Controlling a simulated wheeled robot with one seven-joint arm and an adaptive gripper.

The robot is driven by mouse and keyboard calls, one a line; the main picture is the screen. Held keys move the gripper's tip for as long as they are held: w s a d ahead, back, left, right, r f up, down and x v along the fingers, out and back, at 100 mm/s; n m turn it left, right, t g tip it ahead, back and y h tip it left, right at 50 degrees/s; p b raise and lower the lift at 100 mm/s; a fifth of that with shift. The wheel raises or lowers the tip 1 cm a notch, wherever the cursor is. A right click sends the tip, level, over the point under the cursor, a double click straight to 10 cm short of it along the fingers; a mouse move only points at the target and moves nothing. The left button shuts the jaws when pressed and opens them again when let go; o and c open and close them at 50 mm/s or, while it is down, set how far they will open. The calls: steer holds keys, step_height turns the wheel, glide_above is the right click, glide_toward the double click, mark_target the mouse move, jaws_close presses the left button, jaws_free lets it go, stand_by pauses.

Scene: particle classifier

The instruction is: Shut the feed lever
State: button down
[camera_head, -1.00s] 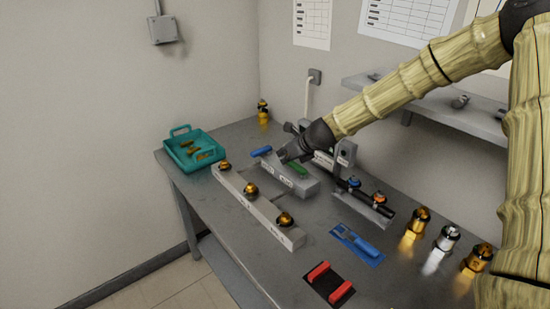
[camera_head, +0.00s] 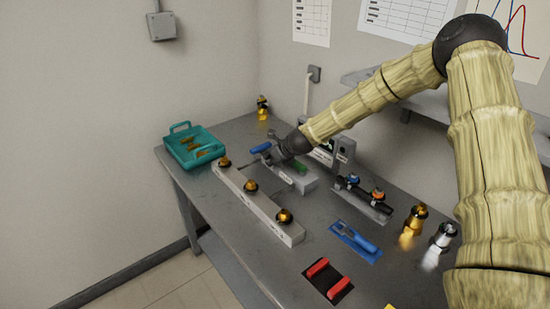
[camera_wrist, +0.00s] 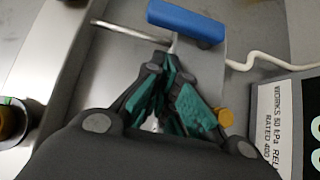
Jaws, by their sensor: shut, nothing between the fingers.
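A grey block (camera_head: 310,184) on the bench carries a blue-handled lever (camera_head: 261,148) at its left end and a green handle (camera_head: 299,168) nearer its right end. I cannot read which one is labelled feed. My gripper (camera_head: 271,156) is low over the block, right beside the blue handle. In the wrist view the blue handle (camera_wrist: 187,22) lies just beyond the fingertips, with a thin metal stem below it. My gripper (camera_wrist: 172,48) has its teal-padded fingers shut and empty, with the tips close to that stem. Whether they touch it is unclear.
A pale rail (camera_head: 262,209) with several brass-topped knobs lies in front of the block. A teal basket (camera_head: 193,150) stands at the left. A black pipe with two valves (camera_head: 362,199) is at the right, and a blue tool (camera_head: 355,237) lies nearer.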

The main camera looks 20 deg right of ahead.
mark_target(261, 150)
steer(key=shift+w+a+r+p, duration=0.15)
steer(key=shift+w+a, duration=0.15)
steer(key=shift+w, duration=0.35)
steer(key=shift+w+a+f+p, duration=0.15)
steer(key=shift+w+a, duration=0.1)
steer(key=shift+w, duration=0.4)
